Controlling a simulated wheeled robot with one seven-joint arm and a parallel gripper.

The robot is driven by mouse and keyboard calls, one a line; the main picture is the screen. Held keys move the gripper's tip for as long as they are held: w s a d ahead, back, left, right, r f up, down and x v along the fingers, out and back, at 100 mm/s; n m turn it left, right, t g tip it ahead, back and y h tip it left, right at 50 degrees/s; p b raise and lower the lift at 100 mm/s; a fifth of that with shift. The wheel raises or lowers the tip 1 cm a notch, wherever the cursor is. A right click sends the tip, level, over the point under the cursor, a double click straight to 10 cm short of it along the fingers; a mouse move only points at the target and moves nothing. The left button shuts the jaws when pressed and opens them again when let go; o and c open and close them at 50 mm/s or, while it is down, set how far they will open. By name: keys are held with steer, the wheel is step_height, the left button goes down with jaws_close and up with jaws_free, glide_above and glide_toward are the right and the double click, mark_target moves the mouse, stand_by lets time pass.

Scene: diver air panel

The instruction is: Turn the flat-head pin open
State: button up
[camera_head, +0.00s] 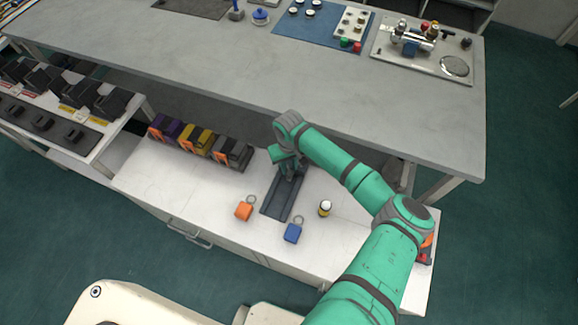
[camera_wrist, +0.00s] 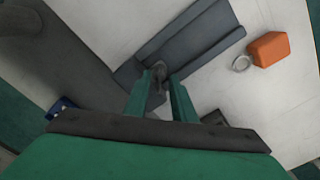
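My gripper (camera_head: 286,168) reaches down over a long dark grey tray-like fixture (camera_head: 277,204) on the white cabinet top. In the wrist view its two green fingers (camera_wrist: 161,77) stand apart, with a small grey piece (camera_wrist: 159,70) between their tips. This piece may be the flat-head pin, but its shape and turn are not clear. I cannot tell whether the fingers press on it. The fixture (camera_wrist: 205,42) runs up and right from the fingertips in the wrist view. In the head view my gripper and arm hide the fixture's far end.
An orange padlock (camera_head: 244,210), a blue padlock (camera_head: 293,233) and a small yellow-banded bottle (camera_head: 325,208) stand near the fixture. Several coloured boxes (camera_head: 199,141) line the left back. A grey bench (camera_head: 330,89) with panels stands behind. The cabinet's front left is clear.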

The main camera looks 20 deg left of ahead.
jaws_close()
steer(key=shift+n, duration=0.3)
steer(key=n, duration=0.4)
steer(key=shift+n, duration=1.6)
jaws_free()
